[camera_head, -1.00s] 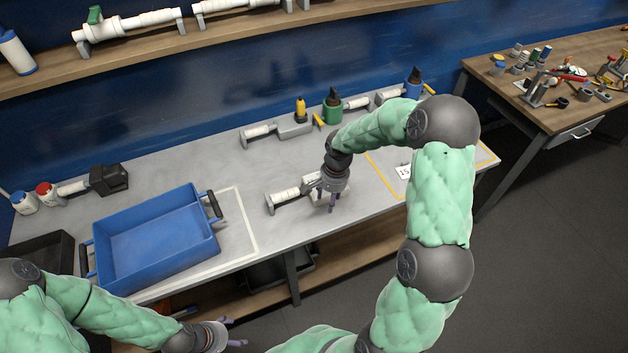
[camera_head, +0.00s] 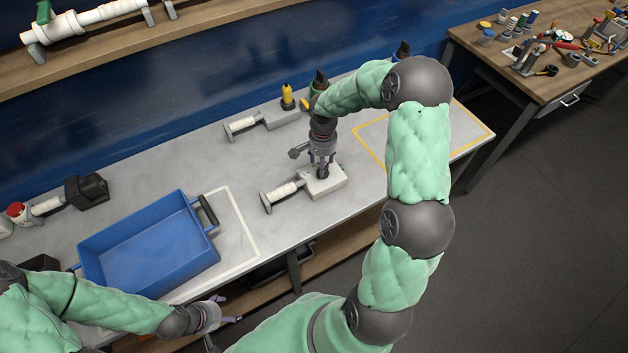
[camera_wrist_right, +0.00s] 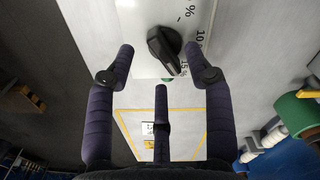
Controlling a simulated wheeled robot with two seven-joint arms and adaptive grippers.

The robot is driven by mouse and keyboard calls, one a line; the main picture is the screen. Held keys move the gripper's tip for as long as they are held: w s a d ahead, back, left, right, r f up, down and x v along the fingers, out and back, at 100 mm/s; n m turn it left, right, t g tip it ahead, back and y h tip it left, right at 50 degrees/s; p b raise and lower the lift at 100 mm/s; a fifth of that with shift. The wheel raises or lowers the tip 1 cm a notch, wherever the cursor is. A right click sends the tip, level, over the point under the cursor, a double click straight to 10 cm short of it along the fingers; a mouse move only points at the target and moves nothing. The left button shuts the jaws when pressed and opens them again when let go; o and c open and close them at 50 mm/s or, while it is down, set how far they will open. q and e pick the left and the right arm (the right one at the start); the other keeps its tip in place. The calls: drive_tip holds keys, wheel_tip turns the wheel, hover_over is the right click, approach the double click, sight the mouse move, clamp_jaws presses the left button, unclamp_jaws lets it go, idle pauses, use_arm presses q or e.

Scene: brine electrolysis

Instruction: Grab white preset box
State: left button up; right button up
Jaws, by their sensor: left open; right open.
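The white preset box (camera_head: 338,184) sits on the grey bench in the head view, with a white cylinder on a grey stand attached at its left side. Its black knob (camera_head: 323,172) is on top, partly behind my right gripper (camera_head: 321,164). That gripper points down at the knob and is open. In the right wrist view, the white box face (camera_wrist_right: 145,22) shows percent markings, and the black knob (camera_wrist_right: 165,48) lies between and beyond the spread fingers (camera_wrist_right: 158,60). Contact cannot be told. My left gripper (camera_head: 226,309) is open and empty near the bench's front edge.
A blue tray (camera_head: 150,284) stands on the left of the bench. A yellow-outlined area (camera_head: 366,148) lies to the right, partly behind my right arm. A cluttered wooden table (camera_head: 545,92) stands far right.

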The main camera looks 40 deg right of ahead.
drive_tip(key=shift+s+d+f+b, duration=0.15)
drive_tip(key=shift+f+b, duration=0.3)
drive_tip(key=shift+f, duration=2.2)
drive_tip(key=shift+r, duration=0.1)
clamp_jaws()
